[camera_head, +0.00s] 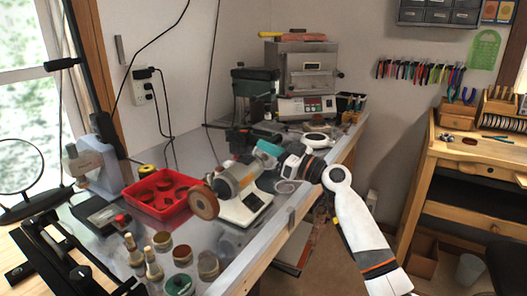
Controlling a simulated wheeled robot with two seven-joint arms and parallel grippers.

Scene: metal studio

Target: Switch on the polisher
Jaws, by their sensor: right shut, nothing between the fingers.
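The polisher (238,179) stands on the metal-topped bench, with a grey motor body on a white base (246,206). A round brown buffing wheel (203,202) is on its near left end, and a teal part (268,149) shows at its far right end. My right gripper (284,167) is just right of the polisher, above the bench's edge, its arm coming in from the lower right. It is shut and empty. I cannot tell whether it touches the polisher. The switch is not clear to me. My left gripper is not in view.
A red tray (160,193) of brown pieces lies left of the polisher. Several jars and brushes (181,256) stand in front. A kiln (306,72) is at the back. Black stand parts (65,250) fill the lower left. A wooden workbench (470,150) stands at right.

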